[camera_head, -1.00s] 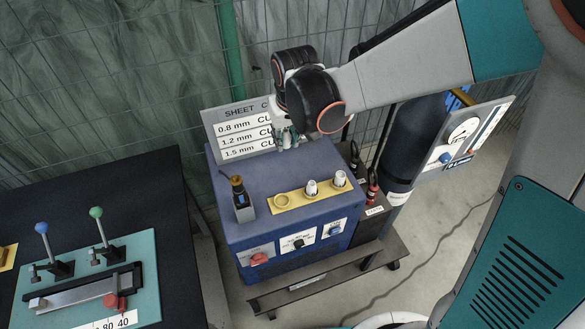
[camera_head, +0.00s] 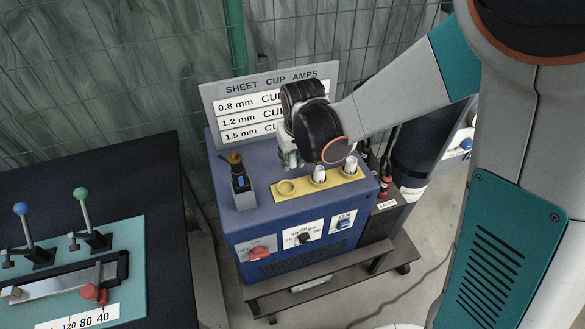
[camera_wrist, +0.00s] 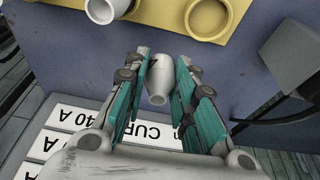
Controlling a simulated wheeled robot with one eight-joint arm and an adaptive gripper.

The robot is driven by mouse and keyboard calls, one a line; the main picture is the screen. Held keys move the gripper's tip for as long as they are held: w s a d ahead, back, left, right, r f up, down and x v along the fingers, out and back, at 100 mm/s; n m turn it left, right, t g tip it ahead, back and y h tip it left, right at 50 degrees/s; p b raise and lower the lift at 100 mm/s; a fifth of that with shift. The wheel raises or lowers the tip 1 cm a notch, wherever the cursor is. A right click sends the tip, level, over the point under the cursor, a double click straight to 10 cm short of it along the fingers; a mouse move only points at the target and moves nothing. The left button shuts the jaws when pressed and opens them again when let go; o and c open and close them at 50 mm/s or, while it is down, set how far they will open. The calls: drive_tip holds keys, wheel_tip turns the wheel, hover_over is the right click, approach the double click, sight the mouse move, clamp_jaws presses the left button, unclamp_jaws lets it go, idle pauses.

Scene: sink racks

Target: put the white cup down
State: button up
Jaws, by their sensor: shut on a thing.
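My gripper (camera_head: 291,161) is over the blue machine's top, just behind the yellow holder strip (camera_head: 306,188). In the wrist view its teal-padded fingers (camera_wrist: 162,57) are shut on the white cup (camera_wrist: 159,80), a small tapered piece with an open end toward the camera. The yellow strip (camera_wrist: 170,12) runs along the top of that view, with an empty yellow ring (camera_wrist: 207,18) a little right of the held cup. The head view shows this ring (camera_head: 286,187) at the strip's left end. The held cup is hard to make out there.
Two other white cups stand in the strip, one in the middle (camera_head: 319,174) and one at the right (camera_head: 350,166). A brass-tipped torch in a holder (camera_head: 240,184) stands left of the strip. The sign board (camera_head: 222,107) rises behind the gripper.

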sight(293, 163)
drive_tip(key=shift+f+b, duration=1)
drive_tip(key=shift+f, duration=0.8)
drive_tip(key=shift+f, duration=0.2)
drive_tip(key=o, duration=0.9)
drive_tip(key=shift+r, duration=0.2)
